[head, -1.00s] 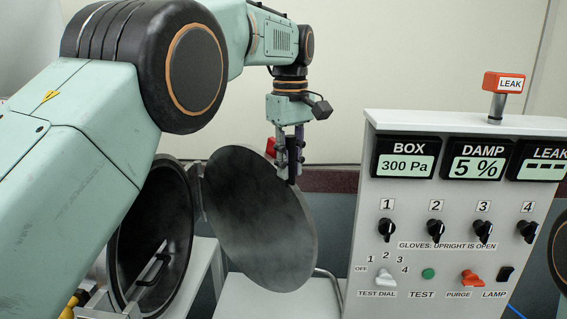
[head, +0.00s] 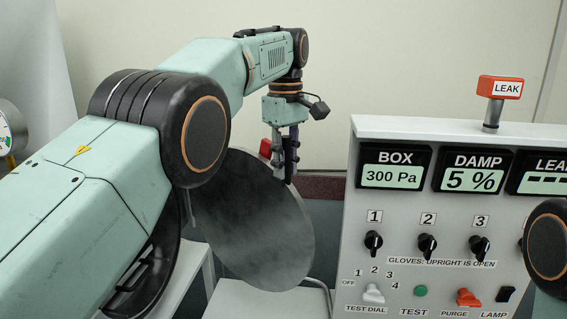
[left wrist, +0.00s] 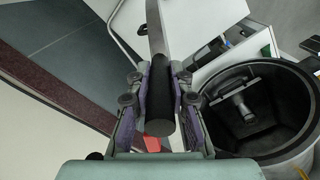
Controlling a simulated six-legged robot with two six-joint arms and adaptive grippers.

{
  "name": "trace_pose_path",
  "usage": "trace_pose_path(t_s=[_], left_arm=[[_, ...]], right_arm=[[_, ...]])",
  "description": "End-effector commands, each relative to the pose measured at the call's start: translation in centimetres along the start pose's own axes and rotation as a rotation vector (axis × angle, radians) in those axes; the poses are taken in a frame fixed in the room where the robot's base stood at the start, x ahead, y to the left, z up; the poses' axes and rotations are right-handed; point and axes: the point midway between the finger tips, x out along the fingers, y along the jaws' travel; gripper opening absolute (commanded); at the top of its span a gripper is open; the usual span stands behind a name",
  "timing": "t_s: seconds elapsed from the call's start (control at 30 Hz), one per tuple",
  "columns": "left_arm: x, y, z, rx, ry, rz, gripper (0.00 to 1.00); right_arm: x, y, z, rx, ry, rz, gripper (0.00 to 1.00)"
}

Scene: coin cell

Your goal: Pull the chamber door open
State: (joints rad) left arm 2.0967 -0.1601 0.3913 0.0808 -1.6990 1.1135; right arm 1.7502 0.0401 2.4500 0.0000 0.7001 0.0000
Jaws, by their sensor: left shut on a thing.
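The chamber door (head: 255,225) is a round dark grey disc, standing swung away from the chamber in the head view. The chamber (left wrist: 268,112) is a round dark opening in the left wrist view, with a tray-like fitting inside. In the head view my arm covers most of it. My left gripper (head: 286,165) is at the door's upper edge, its fingers pointing down. In the left wrist view it (left wrist: 160,110) is shut on a black cylindrical handle (left wrist: 161,95), with the door seen edge-on beyond it. My right gripper is not in view.
A control panel (head: 440,215) with displays, knobs and switches stands right of the door. A red LEAK lamp (head: 500,87) tops it. A white bench surface (head: 262,303) lies below the door. A gauge (head: 8,135) is at the far left.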

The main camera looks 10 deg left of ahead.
Motion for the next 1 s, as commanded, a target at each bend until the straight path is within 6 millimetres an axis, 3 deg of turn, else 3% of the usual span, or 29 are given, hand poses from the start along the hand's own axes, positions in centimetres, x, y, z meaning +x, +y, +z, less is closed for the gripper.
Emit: trace_pose_path(t_s=[0.63,0.67,0.9,1.0], left_arm=[[0.01,0.13,0.11,-0.002,-0.001,-0.001,0.00],[0.00,0.14,0.11,-0.002,-0.001,0.000,0.22],[0.05,0.19,0.09,-0.003,-0.001,-0.002,0.42],[0.02,0.25,0.09,-0.004,-0.001,-0.001,0.43]], right_arm=[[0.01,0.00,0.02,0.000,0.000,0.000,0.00],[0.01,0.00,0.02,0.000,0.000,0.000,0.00],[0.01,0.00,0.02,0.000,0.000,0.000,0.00],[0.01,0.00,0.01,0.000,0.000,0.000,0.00]])
